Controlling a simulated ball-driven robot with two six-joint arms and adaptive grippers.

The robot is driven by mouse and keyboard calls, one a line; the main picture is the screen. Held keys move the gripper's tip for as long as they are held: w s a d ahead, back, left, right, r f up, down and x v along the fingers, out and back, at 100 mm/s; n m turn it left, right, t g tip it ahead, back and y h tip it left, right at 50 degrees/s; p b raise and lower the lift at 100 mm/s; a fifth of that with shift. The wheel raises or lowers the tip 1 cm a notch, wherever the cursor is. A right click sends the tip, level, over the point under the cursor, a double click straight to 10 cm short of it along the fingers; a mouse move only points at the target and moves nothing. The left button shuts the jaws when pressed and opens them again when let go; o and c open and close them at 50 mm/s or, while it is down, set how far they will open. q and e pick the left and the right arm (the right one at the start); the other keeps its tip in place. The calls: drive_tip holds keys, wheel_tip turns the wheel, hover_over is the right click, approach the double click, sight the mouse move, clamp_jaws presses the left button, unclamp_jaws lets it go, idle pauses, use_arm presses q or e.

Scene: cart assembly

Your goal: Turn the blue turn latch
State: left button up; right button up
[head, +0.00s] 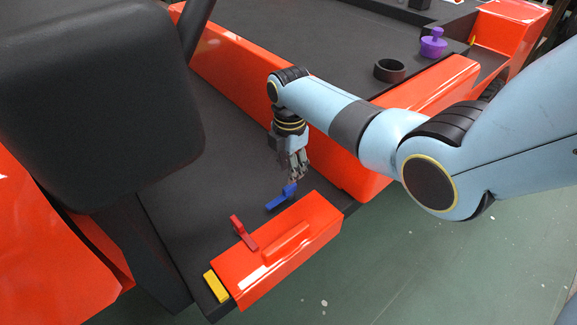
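The blue turn latch (277,202) is a small blue bar with a raised upright end, on the dark floor of the cart beside an orange box-shaped part. My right gripper (296,176) points down from the blue-grey arm, with its fingertips right at the latch's raised end. Whether they touch it or lie around it, I cannot tell. The fingers look close together, but their gap is too small to make out. My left gripper is not in view.
A red latch (244,233) and a yellow block (216,286) are by the orange box-shaped part (281,247). A black seat (95,95) fills the left. A long orange beam (237,75) runs behind my gripper. A black ring (389,70) and purple knob (433,43) are at upper right.

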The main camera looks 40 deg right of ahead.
sight(290, 186)
wheel_tip(290, 186, down, 5)
drive_tip(key=b, duration=0.4)
drive_tip(key=shift+s, duration=0.1)
drive_tip(key=shift+f+b, duration=0.3)
drive_tip(key=shift+f, duration=0.55)
clamp_jaws()
drive_tip(key=n, duration=0.7)
drive_tip(key=shift+r, duration=0.1)
drive_tip(key=n, duration=0.7)
drive_tip(key=shift+n, duration=0.4)
drive_tip(key=shift+c, duration=0.5)
unclamp_jaws()
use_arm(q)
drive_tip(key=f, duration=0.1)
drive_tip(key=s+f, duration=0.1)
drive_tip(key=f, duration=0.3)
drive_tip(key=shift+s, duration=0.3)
